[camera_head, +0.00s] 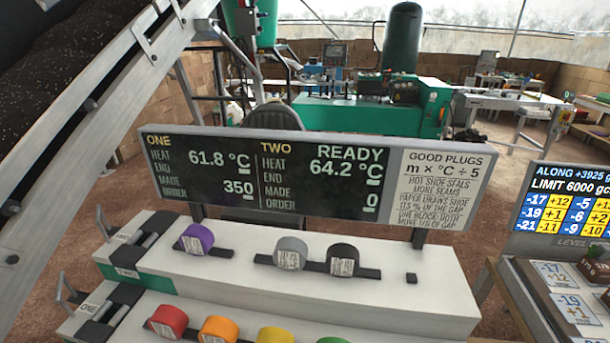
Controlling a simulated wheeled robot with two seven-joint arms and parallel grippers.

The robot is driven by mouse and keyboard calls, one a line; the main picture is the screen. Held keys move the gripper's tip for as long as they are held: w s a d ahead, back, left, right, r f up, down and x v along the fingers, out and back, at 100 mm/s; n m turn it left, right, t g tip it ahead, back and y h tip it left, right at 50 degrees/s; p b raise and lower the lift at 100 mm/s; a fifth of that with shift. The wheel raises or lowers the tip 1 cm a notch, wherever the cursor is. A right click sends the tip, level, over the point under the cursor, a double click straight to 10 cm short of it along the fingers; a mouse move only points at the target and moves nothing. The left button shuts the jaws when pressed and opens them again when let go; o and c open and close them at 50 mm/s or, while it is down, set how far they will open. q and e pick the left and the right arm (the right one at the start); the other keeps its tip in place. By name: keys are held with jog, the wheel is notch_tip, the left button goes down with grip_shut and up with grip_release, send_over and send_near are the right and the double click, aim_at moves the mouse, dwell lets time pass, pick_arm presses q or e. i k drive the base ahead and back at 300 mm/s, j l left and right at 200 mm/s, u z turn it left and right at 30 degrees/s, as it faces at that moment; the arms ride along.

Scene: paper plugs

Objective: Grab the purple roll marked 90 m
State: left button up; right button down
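The purple roll (197,238) lies on a dark strip on the upper step of the white stand, at its left end. A white label shows on its face, but the print is too small to read. Neither of my grippers is in view.
A grey roll (290,253) and a black roll (342,259) sit farther right on the same step. Red (168,321), orange (217,329) and yellow rolls line the lower step. A display board (318,178) stands behind. A number panel (568,210) is at right.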

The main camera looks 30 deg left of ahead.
aim_at(196, 240)
jog(key=u, duration=1.85)
jog(key=z, duration=0.25)
jog(key=j+z, duration=0.45)
jog(key=k+j+z, duration=0.2)
jog(key=z, duration=0.25)
jog(key=k+j+z, duration=0.2)
jog(key=j+z, duration=0.3)
jog(key=l, duration=0.1)
